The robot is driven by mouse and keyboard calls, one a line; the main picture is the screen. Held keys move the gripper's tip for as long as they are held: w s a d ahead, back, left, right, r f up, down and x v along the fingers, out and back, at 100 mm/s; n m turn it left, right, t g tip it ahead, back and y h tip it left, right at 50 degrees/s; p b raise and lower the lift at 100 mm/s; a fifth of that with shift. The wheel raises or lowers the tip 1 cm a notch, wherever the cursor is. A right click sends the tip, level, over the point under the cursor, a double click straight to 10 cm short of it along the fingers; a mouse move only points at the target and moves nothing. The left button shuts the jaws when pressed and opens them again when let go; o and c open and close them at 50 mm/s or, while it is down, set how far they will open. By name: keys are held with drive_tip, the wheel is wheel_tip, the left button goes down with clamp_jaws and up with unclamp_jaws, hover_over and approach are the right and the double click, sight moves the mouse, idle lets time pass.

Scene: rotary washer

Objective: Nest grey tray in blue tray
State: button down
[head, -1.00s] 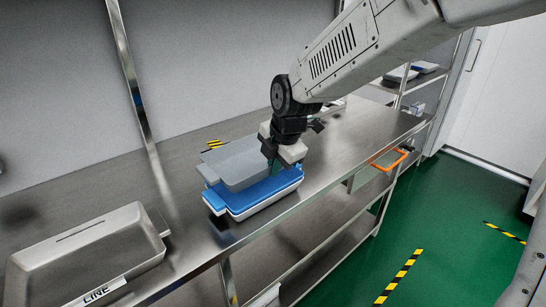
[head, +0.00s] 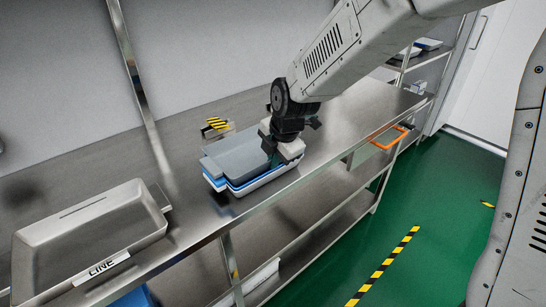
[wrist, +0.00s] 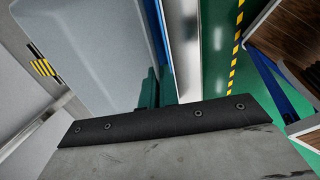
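The grey tray (head: 240,153) lies level over the blue tray (head: 211,183), which stands on the steel counter. Only a thin strip of blue rim shows at the left end and along the front, above a white lower body. The grey tray sits low in or on it; I cannot tell whether it rests fully inside. My gripper (head: 278,163) is at the right end of the grey tray. In the wrist view, its green fingers (wrist: 156,95) pinch the wall of the grey tray (wrist: 105,45), and a blue edge (wrist: 158,30) runs alongside.
A steel box labelled LINE (head: 88,240) stands on the counter (head: 195,228) at the left. A yellow-black striped piece (head: 217,124) is behind the trays. An orange handle (head: 388,137) shows at the right. The counter right of my gripper is clear; the green floor (head: 420,215) lies in front.

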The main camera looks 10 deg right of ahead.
drive_tip(key=shift+s+d+f, duration=0.1)
drive_tip(key=shift+s+f, duration=0.15)
drive_tip(key=shift+f, duration=0.05)
drive_tip(key=c, duration=1.6)
unclamp_jaws()
drive_tip(key=shift+r, duration=0.1)
drive_tip(key=v, duration=0.8)
drive_tip(key=shift+w+r, duration=0.2)
drive_tip(key=shift+w, duration=0.05)
